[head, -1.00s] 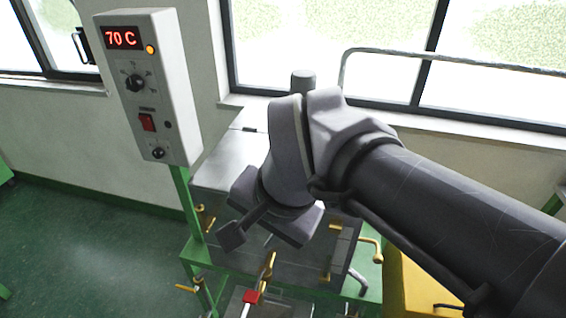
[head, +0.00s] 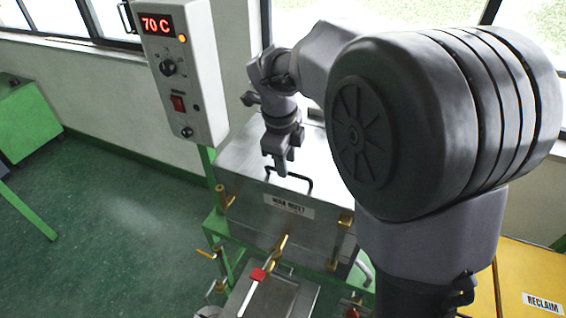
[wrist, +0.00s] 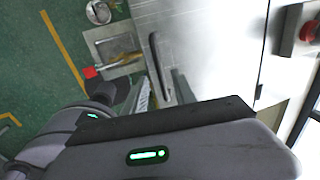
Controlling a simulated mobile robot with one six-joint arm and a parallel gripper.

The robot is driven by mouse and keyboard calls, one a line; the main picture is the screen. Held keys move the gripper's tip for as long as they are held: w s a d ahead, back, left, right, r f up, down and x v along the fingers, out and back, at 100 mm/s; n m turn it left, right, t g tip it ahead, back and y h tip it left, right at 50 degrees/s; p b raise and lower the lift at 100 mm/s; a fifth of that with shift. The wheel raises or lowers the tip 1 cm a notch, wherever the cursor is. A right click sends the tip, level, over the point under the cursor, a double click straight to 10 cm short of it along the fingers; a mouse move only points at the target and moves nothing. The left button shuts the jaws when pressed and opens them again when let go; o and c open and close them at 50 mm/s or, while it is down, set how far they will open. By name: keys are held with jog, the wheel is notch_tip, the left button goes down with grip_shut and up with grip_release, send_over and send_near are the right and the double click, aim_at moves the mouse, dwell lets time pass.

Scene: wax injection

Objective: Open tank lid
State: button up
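The tank (head: 262,212) is a grey metal box on a green stand, with a "WAX INJECT" label on its front. Its flat metal lid (head: 240,160) lies closed on top. A dark bar handle (head: 303,181) stands on the lid near the front edge; it also shows in the wrist view (wrist: 156,62). My gripper (head: 281,168) points down over the handle's left part. In the wrist view its two fingers (wrist: 162,94) stand apart, with the handle's end between or just beyond them. I cannot tell whether they touch it.
A control box (head: 183,85) reading 70 C stands left of the tank. Brass fittings and a red-handled valve (head: 258,275) are at the tank's front. A yellow RECLAIM bin (head: 530,275) is at the right. Windows line the wall behind.

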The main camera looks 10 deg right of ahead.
jog(key=shift+w+d+f, duration=0.1)
jog(key=shift+f, duration=0.5)
jog(key=shift+w+d+f, duration=0.1)
jog(key=shift+f, duration=0.5)
grip_shut()
dwell(0.5)
